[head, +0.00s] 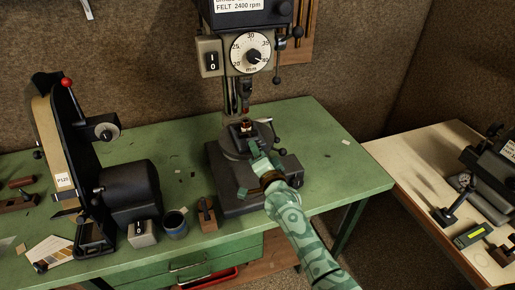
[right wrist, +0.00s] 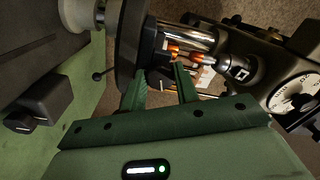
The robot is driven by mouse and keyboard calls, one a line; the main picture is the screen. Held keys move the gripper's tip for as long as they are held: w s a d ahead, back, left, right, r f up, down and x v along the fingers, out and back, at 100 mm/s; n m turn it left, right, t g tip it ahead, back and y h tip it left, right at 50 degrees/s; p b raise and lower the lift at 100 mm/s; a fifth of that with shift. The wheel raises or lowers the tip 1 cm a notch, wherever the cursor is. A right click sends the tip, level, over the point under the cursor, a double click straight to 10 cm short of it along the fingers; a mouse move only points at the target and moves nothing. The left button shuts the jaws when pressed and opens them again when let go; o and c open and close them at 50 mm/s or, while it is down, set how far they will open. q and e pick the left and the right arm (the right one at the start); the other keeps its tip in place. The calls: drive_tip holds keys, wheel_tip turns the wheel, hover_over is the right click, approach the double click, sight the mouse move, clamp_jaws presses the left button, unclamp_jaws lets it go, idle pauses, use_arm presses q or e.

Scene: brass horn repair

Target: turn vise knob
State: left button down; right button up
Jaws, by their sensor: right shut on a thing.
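The vise (head: 236,146) sits on the drill press table under the chuck, with a small brass-coloured piece (head: 246,126) upright at its top. My right gripper (head: 257,154) reaches the vise's near side from the lower right. In the right wrist view, its two green fingers (right wrist: 160,82) stand slightly apart with a dark part between the tips, which I take to be the vise knob. The knob itself is mostly hidden by the fingers. Bright orange-lit metal (right wrist: 174,52) shows just beyond them. My left gripper is not in view.
The drill press (head: 249,55) rises directly above the vise, with levers close to my right gripper. A belt sander (head: 75,150) stands at left on the green bench (head: 330,150).

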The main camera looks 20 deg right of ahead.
drive_tip(key=m+p, duration=0.1)
drive_tip(key=m, duration=1.1)
drive_tip(key=shift+h, duration=0.3)
drive_tip(key=shift+m, duration=0.3)
drive_tip(key=o, duration=1)
drive_tip(key=shift+s, duration=0.1)
drive_tip(key=shift+c, duration=0.2)
drive_tip(key=shift+f, duration=0.1)
drive_tip(key=shift+f, duration=0.1)
